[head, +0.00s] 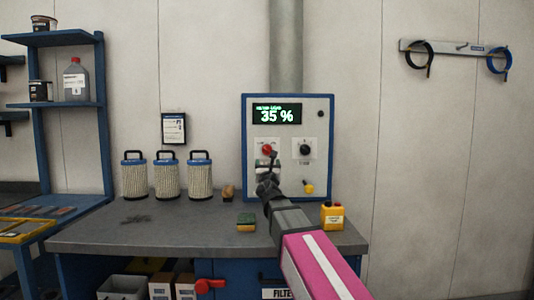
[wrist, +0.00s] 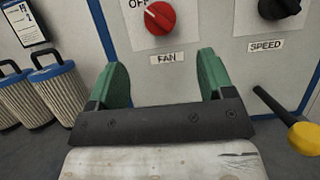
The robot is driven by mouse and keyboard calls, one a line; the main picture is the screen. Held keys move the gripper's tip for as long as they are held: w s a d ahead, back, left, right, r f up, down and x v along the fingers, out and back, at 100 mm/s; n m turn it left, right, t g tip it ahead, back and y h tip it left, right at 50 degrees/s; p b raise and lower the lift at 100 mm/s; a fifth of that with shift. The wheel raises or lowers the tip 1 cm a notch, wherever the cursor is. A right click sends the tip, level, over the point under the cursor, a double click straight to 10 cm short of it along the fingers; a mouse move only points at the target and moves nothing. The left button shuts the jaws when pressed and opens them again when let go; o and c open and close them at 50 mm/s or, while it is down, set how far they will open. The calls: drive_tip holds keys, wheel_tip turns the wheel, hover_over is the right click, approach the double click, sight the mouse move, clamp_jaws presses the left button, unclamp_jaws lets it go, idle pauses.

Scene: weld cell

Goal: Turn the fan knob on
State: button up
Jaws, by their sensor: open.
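The fan knob is a red round knob (head: 267,150) on the left of a grey control panel (head: 315,114) with a blue frame. In the wrist view the red knob (wrist: 159,18) sits above the label FAN, with the word OFF at its upper left and its white mark slanting toward the upper left. My gripper (wrist: 160,62) is open, with two green fingers pointing at the panel. The knob lies beyond and above the gap between the fingertips, with nothing between them. In the head view my gripper (head: 267,165) is just below the knob and partly hides the panel there.
A black SPEED knob (head: 305,149) is right of the fan knob. A yellow-tipped lever (head: 308,188) sticks out below it. The display (head: 275,114) reads 35 %.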

sight(267, 153)
drive_tip(key=x, duration=1)
drive_tip(key=shift+w+r, duration=0.1)
drive_tip(key=shift+c, duration=0.3)
drive_tip(key=c, duration=0.9)
